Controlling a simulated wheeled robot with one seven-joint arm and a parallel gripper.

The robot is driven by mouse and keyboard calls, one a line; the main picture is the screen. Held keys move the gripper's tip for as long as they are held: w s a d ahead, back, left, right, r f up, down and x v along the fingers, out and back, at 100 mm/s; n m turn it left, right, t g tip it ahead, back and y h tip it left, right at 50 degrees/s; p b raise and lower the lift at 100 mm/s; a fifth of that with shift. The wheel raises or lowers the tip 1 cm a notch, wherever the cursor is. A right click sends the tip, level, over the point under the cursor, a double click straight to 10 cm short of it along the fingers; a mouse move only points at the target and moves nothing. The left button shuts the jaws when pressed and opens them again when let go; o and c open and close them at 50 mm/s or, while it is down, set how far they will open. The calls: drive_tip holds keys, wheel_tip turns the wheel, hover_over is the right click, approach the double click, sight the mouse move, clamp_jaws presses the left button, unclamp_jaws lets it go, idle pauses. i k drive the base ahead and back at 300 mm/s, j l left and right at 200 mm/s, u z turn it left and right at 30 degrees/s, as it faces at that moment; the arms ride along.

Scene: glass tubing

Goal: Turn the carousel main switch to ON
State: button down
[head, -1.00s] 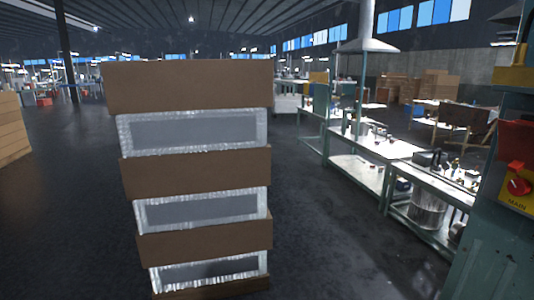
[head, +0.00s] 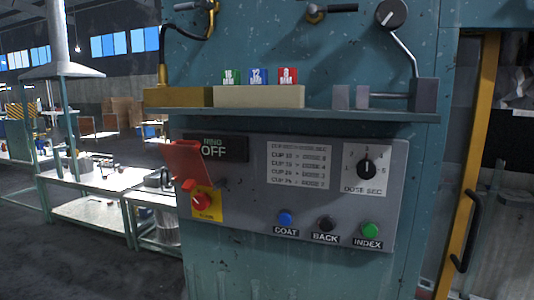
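The main switch is a red rotary knob (head: 199,201) on a yellow plate (head: 209,214) at the lower left of the grey control panel (head: 250,215). A red flap (head: 187,163) stands above and to the left of the knob, apparently raised, with the knob exposed. A dark display (head: 213,149) above reads "RING OFF". The knob's exact pointer direction is too small to tell. My gripper is not in view.
The panel also carries a blue COAT button (head: 286,218), a black BACK button (head: 325,224), a green INDEX button (head: 370,230) and a dose dial (head: 366,168). A shelf (head: 390,116) juts out above. Workbenches (head: 95,200) stand at the left.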

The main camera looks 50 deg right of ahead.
sight(201, 201)
drive_tip(key=i+j+z, duration=0.2)
drive_tip(key=z, duration=0.25)
drive_tip(key=i+j+z, duration=0.15)
drive_tip(key=j+z, duration=0.15)
drive_tip(key=z, duration=0.15)
drive_tip(key=i+j+z, duration=0.15)
drive_tip(key=j+z, duration=0.55)
drive_tip(key=z, duration=0.2)
drive_tip(key=i, duration=0.05)
